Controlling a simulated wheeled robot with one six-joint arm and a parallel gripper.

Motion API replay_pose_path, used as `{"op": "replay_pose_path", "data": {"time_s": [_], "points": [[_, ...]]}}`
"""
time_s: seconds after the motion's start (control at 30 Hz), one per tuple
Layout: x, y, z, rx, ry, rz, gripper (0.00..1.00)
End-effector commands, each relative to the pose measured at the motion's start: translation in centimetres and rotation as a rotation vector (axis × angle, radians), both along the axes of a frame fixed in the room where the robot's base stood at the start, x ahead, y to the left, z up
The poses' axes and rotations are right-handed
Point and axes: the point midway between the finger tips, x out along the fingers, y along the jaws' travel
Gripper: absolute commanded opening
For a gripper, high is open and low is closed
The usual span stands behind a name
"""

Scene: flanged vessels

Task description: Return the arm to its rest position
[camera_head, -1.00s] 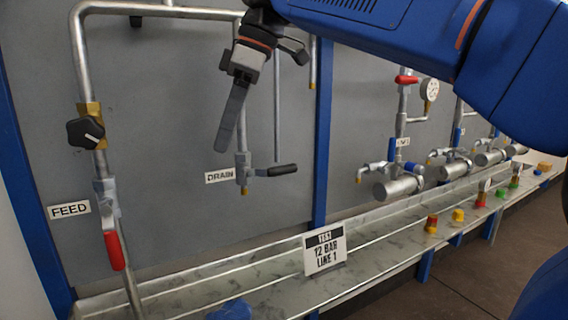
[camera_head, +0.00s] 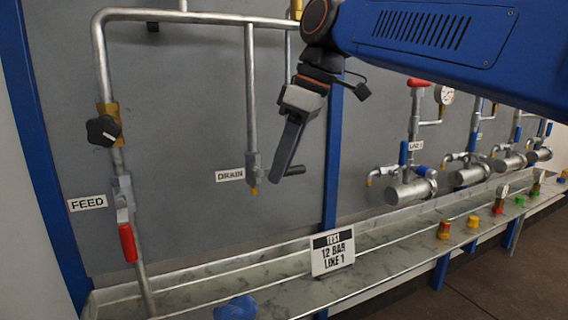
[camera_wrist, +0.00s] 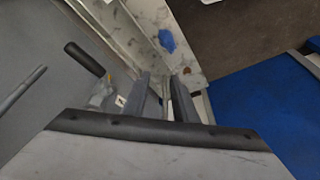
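My blue arm (camera_head: 430,40) reaches in from the right in the head view. My gripper (camera_head: 281,172) hangs from it, fingers pointing down, in front of the grey panel and just right of the drain pipe. In the wrist view, my gripper (camera_wrist: 168,98) shows two grey fingers apart with a gap between them and nothing held. The black drain lever (camera_head: 295,170) lies sideways, partly behind the fingers in the head view. It also shows in the wrist view (camera_wrist: 85,58). Whether the fingers touch it cannot be told.
The feed pipe has a black knob (camera_head: 103,131) and a red-handled valve (camera_head: 128,243). A "TEST 12 BAR LINE 1" sign (camera_head: 332,253) stands on the tray ledge (camera_head: 290,268). A blue object (camera_head: 236,308) sits at the front. Flanged vessels (camera_head: 411,192) line the right.

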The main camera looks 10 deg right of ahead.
Motion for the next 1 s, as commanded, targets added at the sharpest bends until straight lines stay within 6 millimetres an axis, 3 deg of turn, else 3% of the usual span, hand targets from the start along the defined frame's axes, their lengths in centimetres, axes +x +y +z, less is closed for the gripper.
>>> {"op": "replay_pose_path", "data": {"time_s": [0.27, 0.43, 0.67, 1.0], "points": [[-0.2, -0.4, -0.4, -0.002, 0.000, -0.018, 0.26], [-1.3, -3.1, -3.4, -0.007, 0.000, -0.155, 0.26], [-4.4, -9.3, -11.3, -0.015, -0.009, -0.475, 0.26], [-11.2, -17.1, -25.3, -0.002, -0.050, -0.933, 0.26]]}}
